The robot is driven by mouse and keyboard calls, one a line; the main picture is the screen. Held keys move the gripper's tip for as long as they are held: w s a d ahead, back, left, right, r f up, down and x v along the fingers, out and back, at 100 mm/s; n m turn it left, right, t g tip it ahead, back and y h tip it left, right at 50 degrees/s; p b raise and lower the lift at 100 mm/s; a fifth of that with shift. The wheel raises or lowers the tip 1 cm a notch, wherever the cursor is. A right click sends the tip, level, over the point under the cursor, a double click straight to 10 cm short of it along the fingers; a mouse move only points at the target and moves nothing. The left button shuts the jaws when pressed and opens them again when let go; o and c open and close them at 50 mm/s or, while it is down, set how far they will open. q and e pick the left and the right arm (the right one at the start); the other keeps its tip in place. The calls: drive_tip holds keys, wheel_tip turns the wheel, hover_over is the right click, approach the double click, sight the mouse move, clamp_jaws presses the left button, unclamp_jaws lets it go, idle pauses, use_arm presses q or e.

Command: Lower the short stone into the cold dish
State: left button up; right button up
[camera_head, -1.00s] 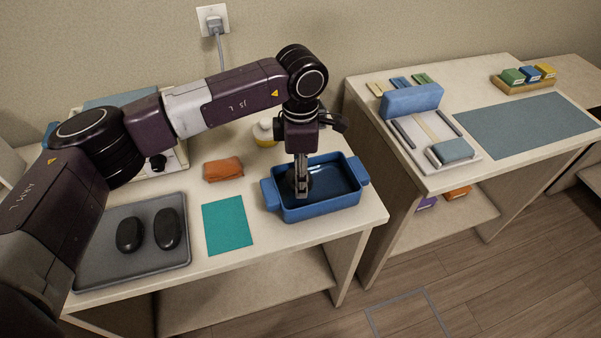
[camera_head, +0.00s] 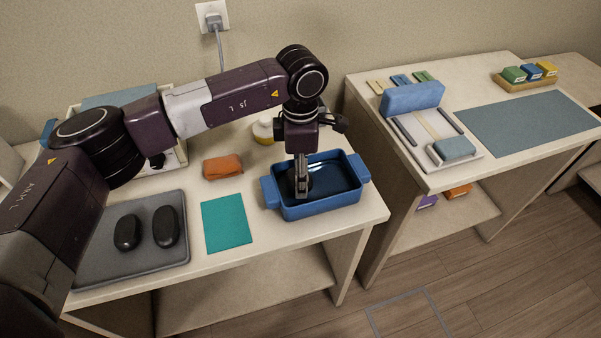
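The blue dish (camera_head: 322,211) with two side handles stands at the right end of the near table. My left gripper (camera_head: 301,190) points straight down inside it, with its fingertips low between the walls. A dark rounded shape, which looks like a black stone (camera_head: 287,184), shows beside the fingertips in the dish, partly hidden by the fingers. The fingers are seen edge-on, so their gap and grip are unclear. Two black stones (camera_head: 127,232) (camera_head: 166,227) lie side by side on the grey tray (camera_head: 92,262) at the left. My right gripper is not in view.
A teal mat (camera_head: 226,223) lies between tray and dish, with an orange folded cloth (camera_head: 222,167) behind it. A yellow-and-white container (camera_head: 263,130) stands behind the dish, close to my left arm. Another table at right holds a blue bolster (camera_head: 411,98) and a blue-grey mat (camera_head: 528,124).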

use_arm(q)
drive_tip(key=shift+f+b, duration=1.8)
drive_tip(key=shift+f, duration=0.2)
idle(0.7)
drive_tip(key=o, duration=1.4)
